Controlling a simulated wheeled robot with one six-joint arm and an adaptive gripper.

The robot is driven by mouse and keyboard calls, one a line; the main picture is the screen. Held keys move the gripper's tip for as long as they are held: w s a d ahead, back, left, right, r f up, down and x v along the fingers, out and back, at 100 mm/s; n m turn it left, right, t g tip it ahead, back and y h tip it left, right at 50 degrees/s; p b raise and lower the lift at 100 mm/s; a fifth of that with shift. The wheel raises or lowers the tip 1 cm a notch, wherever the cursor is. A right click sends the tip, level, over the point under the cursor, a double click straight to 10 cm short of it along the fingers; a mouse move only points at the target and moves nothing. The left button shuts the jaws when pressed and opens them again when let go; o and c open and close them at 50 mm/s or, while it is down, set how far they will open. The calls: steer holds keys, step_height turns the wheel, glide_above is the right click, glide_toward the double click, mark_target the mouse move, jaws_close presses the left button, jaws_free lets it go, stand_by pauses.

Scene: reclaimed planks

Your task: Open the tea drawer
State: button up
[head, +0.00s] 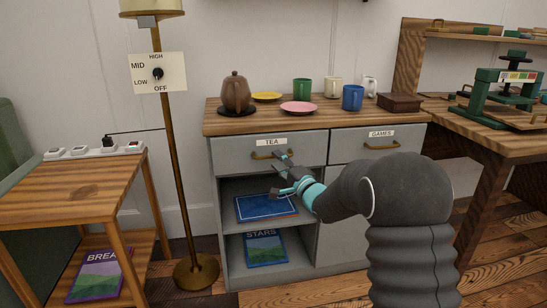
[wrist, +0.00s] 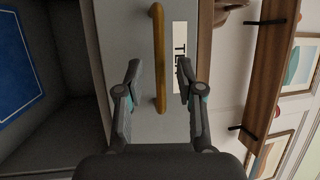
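The tea drawer (head: 240,150) is the grey left drawer of the cabinet, with a TEA label (head: 271,142) and a brass bar handle (head: 262,156). It looks shut, level with the drawer beside it. My gripper (head: 277,173) is in front of this drawer, open and empty. In the wrist view the handle (wrist: 158,45) runs up the picture, between the lines of my two spread fingers (wrist: 158,75). I cannot tell whether the fingertips reach past the bar or touch it. My gripper hides part of the handle's right end in the head view.
The GAMES drawer (head: 350,148) is shut on the right. Below the tea drawer are open shelves with a blue book (head: 250,208) and a STARS book (head: 264,250). A teapot (head: 235,92), plates and several mugs stand on top. A lamp pole (head: 172,150) stands at left.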

mark_target(264, 136)
steer(key=shift+x, duration=1.5)
jaws_close()
